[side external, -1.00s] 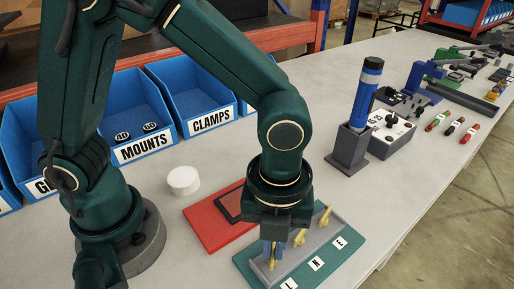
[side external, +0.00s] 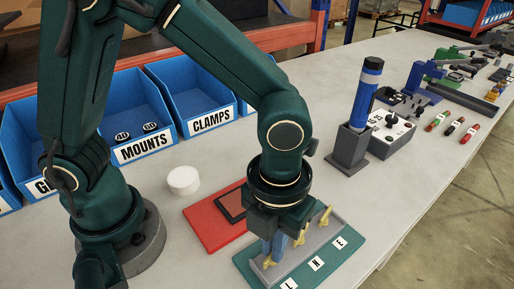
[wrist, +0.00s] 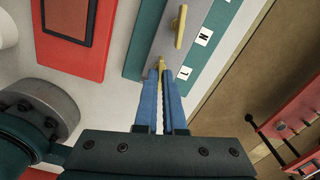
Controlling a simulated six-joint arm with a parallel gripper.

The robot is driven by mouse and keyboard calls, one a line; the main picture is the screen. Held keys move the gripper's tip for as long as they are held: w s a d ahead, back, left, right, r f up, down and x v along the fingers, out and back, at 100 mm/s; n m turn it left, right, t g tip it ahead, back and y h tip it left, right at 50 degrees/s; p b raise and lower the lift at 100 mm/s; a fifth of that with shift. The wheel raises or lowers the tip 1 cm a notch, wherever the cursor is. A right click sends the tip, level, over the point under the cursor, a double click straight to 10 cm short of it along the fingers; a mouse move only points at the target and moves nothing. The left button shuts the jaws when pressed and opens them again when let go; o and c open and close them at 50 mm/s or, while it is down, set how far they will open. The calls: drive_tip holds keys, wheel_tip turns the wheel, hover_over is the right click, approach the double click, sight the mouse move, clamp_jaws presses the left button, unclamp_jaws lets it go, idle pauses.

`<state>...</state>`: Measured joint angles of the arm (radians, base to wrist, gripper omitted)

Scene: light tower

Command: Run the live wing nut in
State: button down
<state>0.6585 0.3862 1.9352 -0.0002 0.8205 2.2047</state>
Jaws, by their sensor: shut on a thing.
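The terminal block (side external: 316,245) is a grey bar on a green base with labels L, N and E. Brass wing nuts stand on it. The live wing nut (side external: 268,262), beside the L label (side external: 291,285), is at the tips of my gripper (side external: 272,252). In the wrist view, my gripper's blue fingers (wrist: 161,74) are shut on this wing nut (wrist: 160,62), which is mostly hidden between them. The N wing nut (side external: 299,238) and the E wing nut (side external: 325,215) stand clear of the fingers, though the N one is close to my gripper's body.
A red tray (side external: 201,229) with a dark inset lies behind the block. A blue cylinder in a grey holder (side external: 351,150) and a joystick box (side external: 391,138) stand right. Blue bins line the back. The table's front edge is close.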

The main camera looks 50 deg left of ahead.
drive_tip(key=c, duration=1)
unclamp_jaws()
drive_tip(key=shift+r, duration=2.6)
